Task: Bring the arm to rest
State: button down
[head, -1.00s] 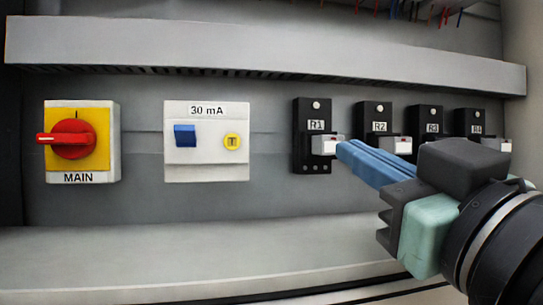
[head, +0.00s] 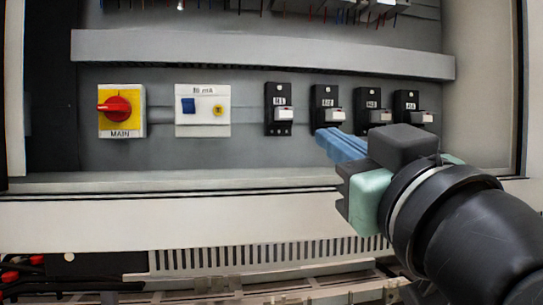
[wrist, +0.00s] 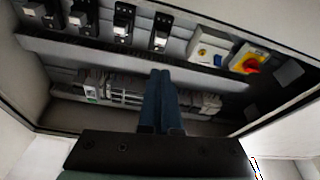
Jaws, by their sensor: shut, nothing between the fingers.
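My gripper (head: 322,136) is shut and empty, its blue fingers pressed together.
A grey duct (head: 240,48) runs above. The cabinet's lower lip (head: 150,215) and right wall (head: 485,90) border the opening.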

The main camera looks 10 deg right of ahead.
jog(key=s+a+f+m+t+h+b, duration=0.1)
jog(key=s+a+f+t+b, duration=0.2)
jog(key=a, duration=0.3)
jog(key=s+a+f+m+t+b, duration=0.2)
jog(key=s+a+f+t+b, duration=0.1)
jog(key=a, duration=0.3)
jog(key=shift+s+a+f+h+b, duration=0.15)
jog(key=shift+s+f+h+b, duration=0.25)
jog(key=shift+s+b, duration=0.4)
dwell(0.9)
